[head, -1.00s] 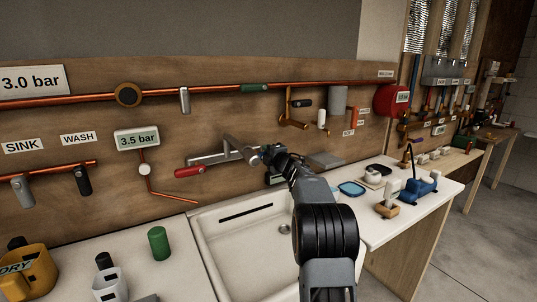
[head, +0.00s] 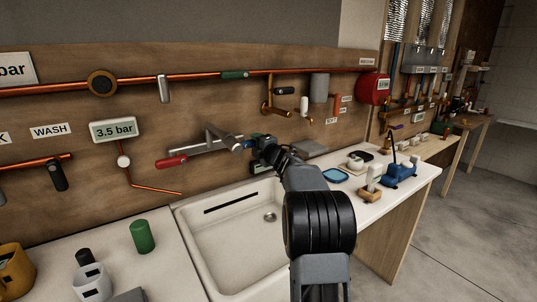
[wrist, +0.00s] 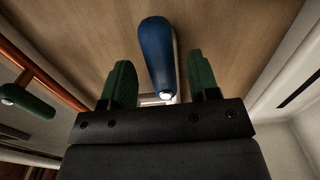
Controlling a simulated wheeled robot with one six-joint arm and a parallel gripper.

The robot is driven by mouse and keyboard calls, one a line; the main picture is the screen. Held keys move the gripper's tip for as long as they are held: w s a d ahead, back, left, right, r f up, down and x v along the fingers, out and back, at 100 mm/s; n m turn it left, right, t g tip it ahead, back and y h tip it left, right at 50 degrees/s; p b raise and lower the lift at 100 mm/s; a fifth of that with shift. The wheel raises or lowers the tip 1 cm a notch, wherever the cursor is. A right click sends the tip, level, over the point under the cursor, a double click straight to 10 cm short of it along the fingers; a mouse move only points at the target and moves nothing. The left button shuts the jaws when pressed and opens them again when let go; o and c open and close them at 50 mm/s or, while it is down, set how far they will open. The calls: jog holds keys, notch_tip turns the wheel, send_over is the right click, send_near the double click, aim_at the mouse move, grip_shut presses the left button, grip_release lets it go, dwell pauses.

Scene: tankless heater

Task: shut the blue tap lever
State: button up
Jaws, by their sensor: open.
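The blue tap lever (wrist: 158,55) is in the wrist view, pointing toward my gripper with its near end between the green fingers. My gripper (wrist: 160,82) is open, with one finger on each side of the lever; small gaps show on both sides. In the head view my gripper (head: 258,143) is at the right end of the grey wall tap (head: 210,144), above the sink. My gripper and arm hide most or all of the blue lever there. The tap's red lever (head: 171,162) sticks out at the left end.
The white sink (head: 230,225) lies below the tap. A copper pipe with a green handle (head: 235,75) runs above. A gauge reading 3.5 bar (head: 113,130) is to the left. A green cylinder (head: 142,237) stands on the left counter, and a blue device (head: 400,172) on the right.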

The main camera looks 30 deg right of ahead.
jog(key=s, duration=0.9)
jog(key=shift+s+b, duration=0.3)
jog(key=shift+d, duration=0.1)
